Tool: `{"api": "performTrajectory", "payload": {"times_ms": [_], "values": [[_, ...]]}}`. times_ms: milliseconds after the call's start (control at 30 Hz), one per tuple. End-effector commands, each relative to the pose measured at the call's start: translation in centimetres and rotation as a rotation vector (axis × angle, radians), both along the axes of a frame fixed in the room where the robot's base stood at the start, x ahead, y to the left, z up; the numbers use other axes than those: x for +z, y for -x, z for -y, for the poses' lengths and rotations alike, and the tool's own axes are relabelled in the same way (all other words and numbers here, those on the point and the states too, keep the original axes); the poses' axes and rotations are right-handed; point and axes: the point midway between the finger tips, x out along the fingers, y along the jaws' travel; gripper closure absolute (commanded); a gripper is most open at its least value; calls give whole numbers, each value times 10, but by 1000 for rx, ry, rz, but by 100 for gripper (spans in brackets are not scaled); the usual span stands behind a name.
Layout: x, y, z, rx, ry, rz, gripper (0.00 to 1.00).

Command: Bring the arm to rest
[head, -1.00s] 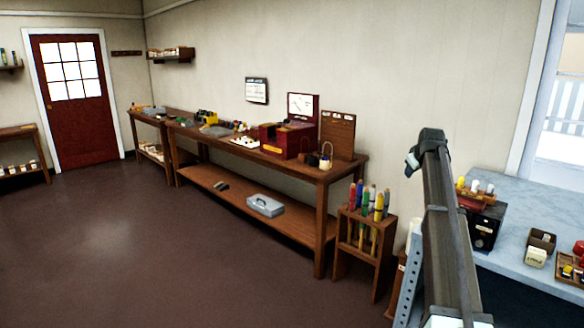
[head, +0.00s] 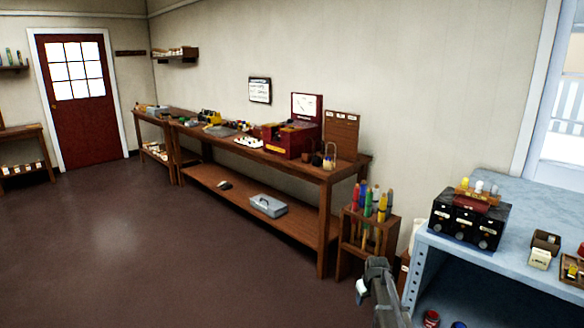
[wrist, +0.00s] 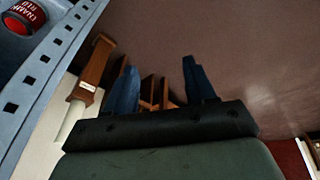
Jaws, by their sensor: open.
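My gripper shows in the wrist view (wrist: 163,90) with its two blue fingers apart and nothing between them. Beyond the fingers are wooden parts and the dark brown floor. In the head view my arm (head: 385,290) is low at the bottom, right of centre, in front of the rack of coloured handles and left of the blue-grey bench. The fingers are hard to make out in the head view.
A blue-grey bench (head: 420,262) with a black drawer box (head: 467,222) stands at the right. A wooden rack (head: 345,240) holds several coloured handles. A long wooden workbench (head: 325,172) runs along the wall. The floor (head: 130,250) at the left is clear.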

Motion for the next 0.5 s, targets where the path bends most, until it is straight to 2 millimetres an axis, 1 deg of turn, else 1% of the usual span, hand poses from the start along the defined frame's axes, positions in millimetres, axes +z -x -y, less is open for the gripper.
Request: {"api": "performTrajectory", "payload": {"times_ms": [33,67,100,167,200,367,500], "values": [[-21,20,-6,-7,-8,-32,45],[-32,29,-9,-12,-11,-48,45],[-46,42,-13,-17,-16,-70,45],[-66,61,-20,-26,-23,-104,45],[-79,74,-24,-32,-27,-126,45],[-128,128,-39,-57,-40,-216,45],[-164,178,-51,-79,-49,-293,45]]}}
